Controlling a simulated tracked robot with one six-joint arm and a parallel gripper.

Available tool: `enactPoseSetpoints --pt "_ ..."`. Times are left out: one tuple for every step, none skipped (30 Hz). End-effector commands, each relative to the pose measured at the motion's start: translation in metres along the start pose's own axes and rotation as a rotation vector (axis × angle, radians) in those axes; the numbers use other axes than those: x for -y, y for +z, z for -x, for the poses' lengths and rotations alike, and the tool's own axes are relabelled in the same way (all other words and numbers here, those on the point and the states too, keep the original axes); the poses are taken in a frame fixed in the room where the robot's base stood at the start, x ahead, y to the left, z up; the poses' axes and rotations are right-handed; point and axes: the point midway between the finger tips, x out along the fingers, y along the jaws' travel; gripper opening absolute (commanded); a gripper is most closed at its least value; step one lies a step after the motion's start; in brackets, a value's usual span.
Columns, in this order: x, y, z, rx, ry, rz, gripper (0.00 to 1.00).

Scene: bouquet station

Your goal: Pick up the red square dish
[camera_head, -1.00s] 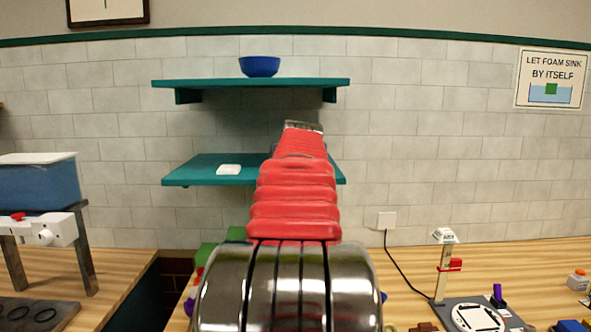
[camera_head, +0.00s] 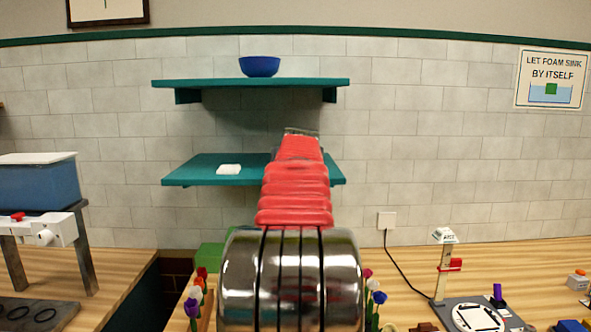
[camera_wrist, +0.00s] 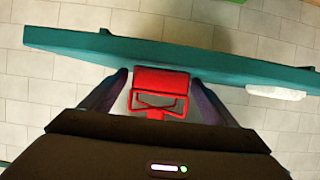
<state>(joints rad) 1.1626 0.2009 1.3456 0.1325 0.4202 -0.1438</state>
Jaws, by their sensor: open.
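In the wrist view a red, square-edged object (camera_wrist: 160,79), which I take for the red square dish, shows between the fingers of my gripper (camera_wrist: 159,77). It has a flat face and a thin open frame on the near side. The fingers are open, one on each side, with small gaps visible; I see no clear contact. It lies at the edge of the teal lower shelf (camera_wrist: 80,50). The lower shelf also shows in the head view (camera_head: 205,174), where my red-sleeved arm hides the dish and the gripper.
A small white dish (camera_head: 229,169) lies on the lower shelf; it shows at right in the wrist view (camera_wrist: 275,92). A blue bowl (camera_head: 260,66) stands on the upper shelf (camera_head: 215,83). Flowers (camera_head: 193,300) stand below, beside my arm. A blue tank (camera_head: 38,185) is at left.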

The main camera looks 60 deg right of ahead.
Motion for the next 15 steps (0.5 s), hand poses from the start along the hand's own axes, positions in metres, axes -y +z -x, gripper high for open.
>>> enactPoseSetpoints --pt "0.0000 0.0000 0.0001 0.000 0.000 0.000 0.81" --pt "0.0000 0.0000 0.0001 0.000 0.000 0.000 0.81" --pt "0.0000 0.0000 0.0001 0.000 0.000 0.000 0.81" --pt "0.0000 0.0000 0.0001 0.000 0.000 0.000 0.81" --pt "0.0000 0.0000 0.0001 0.000 0.000 0.000 0.79" --pt "0.0000 0.0000 0.0001 0.000 0.000 0.000 0.76" --pt "0.0000 0.0000 0.0001 0.000 0.000 0.000 0.74" --pt "0.0000 0.0000 0.0001 0.000 0.000 0.000 0.72" --pt "0.0000 0.0000 0.0001 0.000 0.000 0.000 0.69" --pt "0.0000 0.0000 0.0001 0.000 0.000 0.000 0.67" --pt "0.0000 0.0000 0.0001 0.000 0.000 0.000 0.65" --pt "0.0001 0.0000 0.0001 0.000 0.000 0.000 0.62" --pt "0.0001 0.0000 0.0001 0.000 0.000 0.000 0.60" --pt "0.0001 0.0000 0.0001 0.000 0.000 0.000 0.58" --pt "0.0001 0.0000 0.0001 0.000 0.000 0.000 0.55"
